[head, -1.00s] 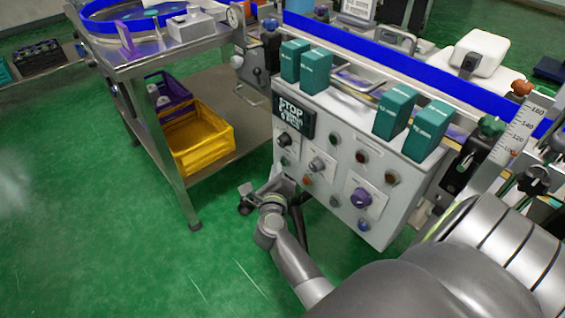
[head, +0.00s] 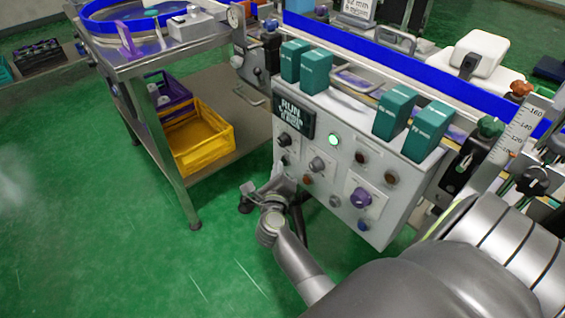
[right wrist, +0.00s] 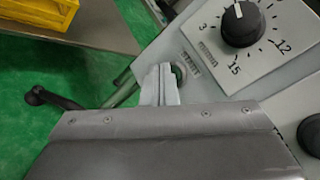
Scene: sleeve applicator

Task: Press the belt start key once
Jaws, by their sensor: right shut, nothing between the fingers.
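The white control panel (head: 325,190) stands at the centre of the head view. Its dark display (head: 294,118) reads RUN, and a green lamp (head: 334,140) beside it is lit. A small dark green round key (head: 285,160) sits low on the panel's left side, below a black knob (head: 283,140). My right gripper (head: 275,184) is shut and empty, just in front of the panel's lower left. In the right wrist view, its fingertips (right wrist: 162,72) are beside the round key (right wrist: 180,72), partly covering it. I cannot tell whether they touch. My left gripper is out of view.
Teal boxes (head: 392,112) stand on top of the panel. The blue-edged conveyor (head: 410,70) runs behind it. A steel table (head: 160,62) with a yellow crate (head: 200,142) on its shelf stands at left. The green floor at front left is clear.

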